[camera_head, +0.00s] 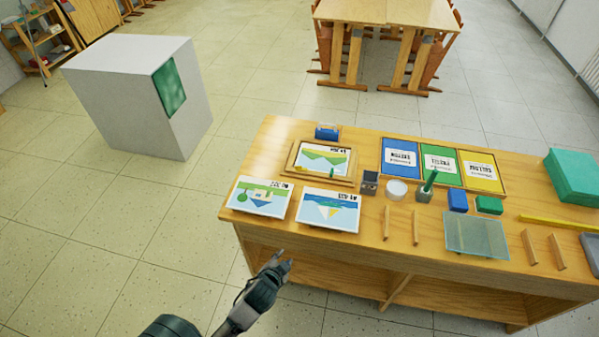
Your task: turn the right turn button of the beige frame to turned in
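The beige frame (291,160) lies on the wooden table near its left end, with a green and blue landscape card showing inside it. A small green upright piece (331,174) shows near its lower right edge. The frame's turn buttons are too small to make out, so I cannot tell how the right one is turned. My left gripper (284,259) is in front of the table, below and left of the frame and apart from it. Its two fingertips look slightly apart, with nothing between them. My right gripper is not in view.
Two picture cards (263,197) (328,209) lie in front of the frame. A blue block (326,132) is behind it. A grey block (369,183), a white round dish (397,190) and a tray of coloured cards (440,163) are to its right. The table's front edge lies between gripper and frame.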

